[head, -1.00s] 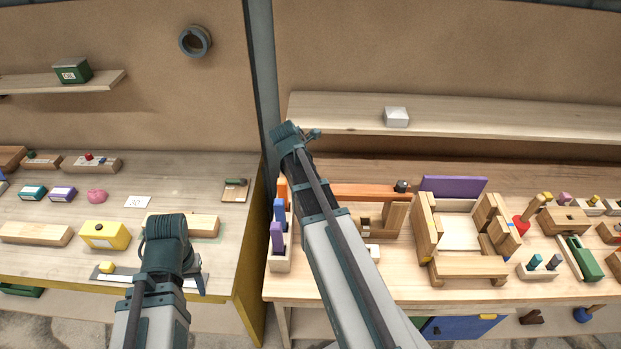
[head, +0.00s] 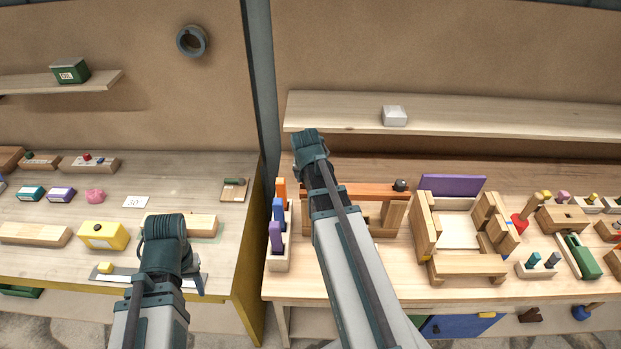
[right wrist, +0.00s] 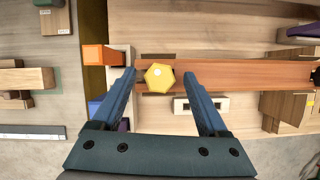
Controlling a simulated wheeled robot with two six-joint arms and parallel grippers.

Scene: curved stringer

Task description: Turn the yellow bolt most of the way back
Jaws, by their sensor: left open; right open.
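The yellow bolt (right wrist: 159,77) shows its faceted head in the right wrist view, at the left part of a long orange-brown wooden bar (right wrist: 240,72). My right gripper (right wrist: 160,74) is open, with one finger on each side of the bolt head and a visible gap to both. In the head view the bar (head: 360,189) lies on the right bench behind my right arm, which hides the bolt and the right fingers. My left gripper (head: 185,277) is over the left bench, open, its fingers mostly hidden by its wrist.
A rack (head: 280,264) with orange, blue and purple pegs stands just left of the bar. A dark round knob (head: 401,185) sits at the bar's right end. A wooden frame (head: 426,240) stands further right. A yellow box (head: 104,235) is left of my left gripper.

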